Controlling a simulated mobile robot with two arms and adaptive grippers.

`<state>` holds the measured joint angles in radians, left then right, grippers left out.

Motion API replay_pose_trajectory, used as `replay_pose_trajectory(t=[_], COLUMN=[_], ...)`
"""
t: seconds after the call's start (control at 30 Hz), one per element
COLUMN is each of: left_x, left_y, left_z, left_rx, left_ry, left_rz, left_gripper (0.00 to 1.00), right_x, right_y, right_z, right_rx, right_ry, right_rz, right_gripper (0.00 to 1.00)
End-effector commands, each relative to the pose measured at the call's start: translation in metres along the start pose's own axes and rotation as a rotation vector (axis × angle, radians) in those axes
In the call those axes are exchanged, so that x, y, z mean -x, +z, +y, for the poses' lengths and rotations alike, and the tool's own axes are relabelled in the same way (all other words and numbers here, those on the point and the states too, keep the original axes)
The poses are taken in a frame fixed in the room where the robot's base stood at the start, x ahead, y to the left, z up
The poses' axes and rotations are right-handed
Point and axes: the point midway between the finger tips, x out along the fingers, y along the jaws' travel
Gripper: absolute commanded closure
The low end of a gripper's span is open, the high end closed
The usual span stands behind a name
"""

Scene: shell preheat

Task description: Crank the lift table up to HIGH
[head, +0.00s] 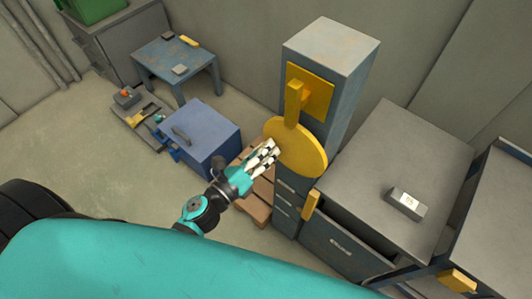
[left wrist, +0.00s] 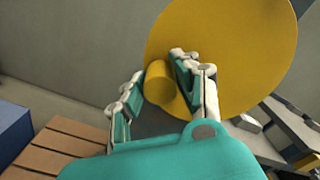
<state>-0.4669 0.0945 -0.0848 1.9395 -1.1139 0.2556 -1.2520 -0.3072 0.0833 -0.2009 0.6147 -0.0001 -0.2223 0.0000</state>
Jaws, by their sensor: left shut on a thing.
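A round yellow crank disc (head: 303,155) is mounted on a tall blue-grey column (head: 341,82). A yellow peg (left wrist: 158,84) sticks out of the disc as its handle. My left gripper (head: 270,152) is at the left side of the disc. In the left wrist view its fingers (left wrist: 157,70) are on either side of the peg, shut on it. A yellow plate (head: 321,93) with an upright yellow bar (head: 293,102) sits on the column above the disc. I cannot tell which surface is the lift table. My right gripper is not in view.
A blue box (head: 208,132) and a wooden pallet (head: 255,208) are left of and below the crank. A small blue table (head: 160,60) stands behind. A grey cabinet (head: 400,150) with an open drawer (head: 345,240) stands close on the right.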

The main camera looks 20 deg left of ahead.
Motion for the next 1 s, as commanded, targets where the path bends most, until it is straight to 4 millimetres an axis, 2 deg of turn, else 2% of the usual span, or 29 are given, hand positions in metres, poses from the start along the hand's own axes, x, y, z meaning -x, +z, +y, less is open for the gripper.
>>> replay_pose_trajectory(t=[0.3, 0.8, 0.83, 1.0], left_x=[0.000, -0.001, -0.001, 0.000], left_y=[0.009, 0.010, 0.010, 0.009], left_z=[-0.002, -0.003, -0.003, -0.003], left_rx=[-0.107, -0.120, -0.120, -0.119], left_ry=[0.001, -0.001, -0.001, -0.001], left_rz=[-0.004, -0.004, -0.004, -0.002], left_gripper=[1.00, 1.00, 0.66, 0.47], right_x=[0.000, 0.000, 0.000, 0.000], right_y=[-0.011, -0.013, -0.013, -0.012], right_z=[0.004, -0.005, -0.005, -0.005], right_rx=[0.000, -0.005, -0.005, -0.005], right_ry=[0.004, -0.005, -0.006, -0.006], right_rz=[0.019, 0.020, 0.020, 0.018], right_gripper=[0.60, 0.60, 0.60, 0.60])
